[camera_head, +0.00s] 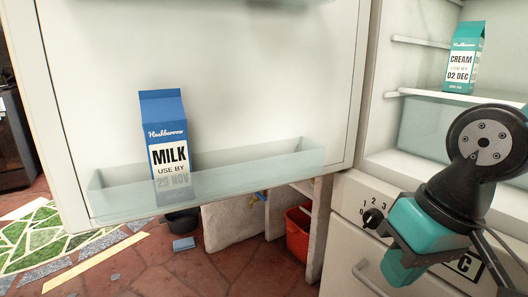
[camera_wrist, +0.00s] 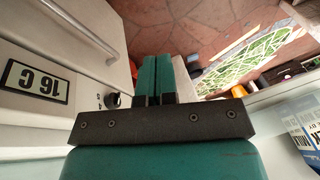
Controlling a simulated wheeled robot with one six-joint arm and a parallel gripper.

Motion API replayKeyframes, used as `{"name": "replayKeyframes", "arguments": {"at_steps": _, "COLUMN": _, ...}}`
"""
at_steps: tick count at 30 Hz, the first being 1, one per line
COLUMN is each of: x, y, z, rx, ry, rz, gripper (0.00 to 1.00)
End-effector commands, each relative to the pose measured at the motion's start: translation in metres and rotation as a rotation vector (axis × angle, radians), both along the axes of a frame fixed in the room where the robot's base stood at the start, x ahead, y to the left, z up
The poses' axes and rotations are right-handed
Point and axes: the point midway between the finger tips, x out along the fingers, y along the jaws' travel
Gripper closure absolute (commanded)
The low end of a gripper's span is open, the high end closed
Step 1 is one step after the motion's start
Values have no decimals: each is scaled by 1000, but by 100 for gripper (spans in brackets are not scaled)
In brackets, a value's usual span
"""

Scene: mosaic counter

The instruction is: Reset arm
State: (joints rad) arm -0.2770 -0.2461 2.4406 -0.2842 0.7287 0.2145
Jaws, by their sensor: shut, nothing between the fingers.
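My gripper (camera_wrist: 156,64) is shut, its two teal fingers side by side with nothing between them. In the head view my gripper (camera_head: 398,274) hangs at the lower right, in front of the drawer panel below the fridge compartment. My arm is bent there, with the fingers pointing down. A blue and white milk carton (camera_head: 168,158) stands upright in the clear door bin, well to the left of my gripper. The milk carton (camera_wrist: 309,138) also shows at the right edge of the wrist view, partly cut off.
The open fridge door (camera_head: 255,70) fills the left, with its clear bin (camera_head: 260,160) low on it. A teal cream carton (camera_head: 461,62) stands on a fridge shelf (camera_head: 470,98). A knob (camera_head: 373,217) and drawer handle (camera_head: 368,279) are near my gripper. A red bin (camera_head: 298,232) stands below.

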Motion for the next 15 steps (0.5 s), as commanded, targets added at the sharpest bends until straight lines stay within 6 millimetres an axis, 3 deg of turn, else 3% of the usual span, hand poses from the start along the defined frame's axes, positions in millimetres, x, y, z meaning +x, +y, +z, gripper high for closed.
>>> {"name": "replayKeyframes", "arguments": {"at_steps": 1, "x": -22, "y": 6, "z": -5, "rx": 26, "ry": 12, "rz": 118, "gripper": 100}}
{"name": "replayKeyframes", "arguments": {"at_steps": 4, "x": -65, "y": 20, "z": -12, "rx": 89, "ry": 24, "rz": 361, "gripper": 100}}
{"name": "replayKeyframes", "arguments": {"at_steps": 6, "x": -61, "y": 20, "z": 19, "rx": 86, "ry": 21, "rz": 356, "gripper": 100}}
{"name": "replayKeyframes", "arguments": {"at_steps": 11, "x": -60, "y": 20, "z": 59, "rx": 84, "ry": 22, "rz": 352, "gripper": 100}}
{"name": "replayKeyframes", "arguments": {"at_steps": 15, "x": -60, "y": 20, "z": 102, "rx": 85, "ry": 21, "rz": 351, "gripper": 100}}
